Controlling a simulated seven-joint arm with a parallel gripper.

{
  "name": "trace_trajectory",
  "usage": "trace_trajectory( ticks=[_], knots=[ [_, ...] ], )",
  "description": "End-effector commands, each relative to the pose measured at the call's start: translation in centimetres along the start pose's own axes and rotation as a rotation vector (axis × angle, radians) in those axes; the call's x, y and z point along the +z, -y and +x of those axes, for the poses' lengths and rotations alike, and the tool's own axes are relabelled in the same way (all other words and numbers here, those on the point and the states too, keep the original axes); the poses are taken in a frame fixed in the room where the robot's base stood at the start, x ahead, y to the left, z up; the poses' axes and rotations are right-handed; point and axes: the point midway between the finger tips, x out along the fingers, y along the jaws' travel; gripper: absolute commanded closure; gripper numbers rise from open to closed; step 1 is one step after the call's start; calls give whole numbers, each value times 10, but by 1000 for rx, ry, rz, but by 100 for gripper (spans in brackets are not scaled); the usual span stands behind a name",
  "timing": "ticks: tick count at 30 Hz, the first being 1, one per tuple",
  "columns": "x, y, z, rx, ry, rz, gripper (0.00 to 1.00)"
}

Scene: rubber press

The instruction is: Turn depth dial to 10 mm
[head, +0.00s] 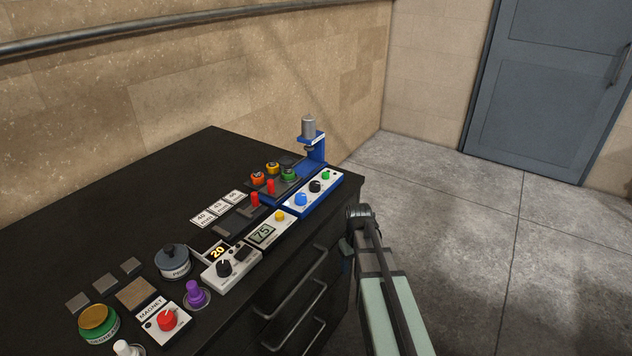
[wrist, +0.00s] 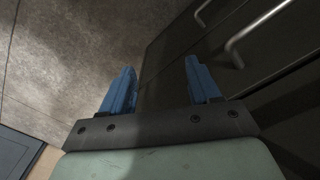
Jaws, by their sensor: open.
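Several dials stand on the dark bench, and their small labels are too small to read, so I cannot tell which one is the depth dial. A white unit (head: 224,272) carries a black dial (head: 223,268) and an orange display (head: 217,252) reading 20. A blue panel (head: 325,196) at the foot of the blue press (head: 317,147) carries a blue knob (head: 301,199), a black knob (head: 316,186) and a green knob (head: 326,175). My gripper (wrist: 160,72) is open and empty, with two blue fingers apart. It is beside the bench's drawer front, touching no dial.
A white unit with a 75 display (head: 262,233) stands between the two panels. A magnet unit with a red dial (head: 167,320) and a purple knob (head: 196,294) are nearer. Drawer handles (head: 298,280) jut out from the bench. The floor (head: 500,240) right of it is clear.

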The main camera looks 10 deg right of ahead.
Motion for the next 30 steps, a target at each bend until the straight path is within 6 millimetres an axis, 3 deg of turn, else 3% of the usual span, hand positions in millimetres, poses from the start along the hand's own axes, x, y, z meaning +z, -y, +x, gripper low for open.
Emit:
trace_trajectory(
  ticks=[1,9,21,26,30],
  knots=[
    [-10,-8,-18,9,-22,-5,38],
    [-43,-41,-107,53,-116,-38,38],
    [-71,-73,-253,121,-254,-96,38],
    [-84,-50,-309,111,-315,-146,38],
    [-97,4,-344,54,-364,-215,38]
  ],
)
